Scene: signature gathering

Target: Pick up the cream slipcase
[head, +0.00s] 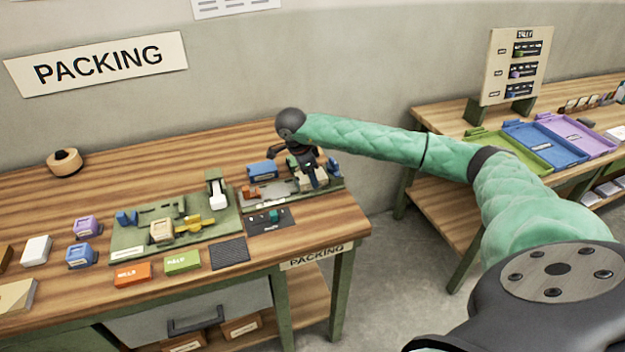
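My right gripper (305,170) reaches down over the right-hand green board on the packing table, its dark fingers pointing down. A small cream block (316,184), which looks like the cream slipcase, sits directly under and beside the fingers, partly hidden by them. I cannot tell whether the fingers are closed on it or apart from it. Another cream block (161,231) stands on the left-hand green board (125,240), far from the gripper. My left gripper is out of view.
Near the gripper are a blue block (262,170) and a dark card (270,221). Purple (87,226) and blue (81,256) blocks, orange (132,274) and green (182,262) pieces lie leftward. A floor gap separates the right table.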

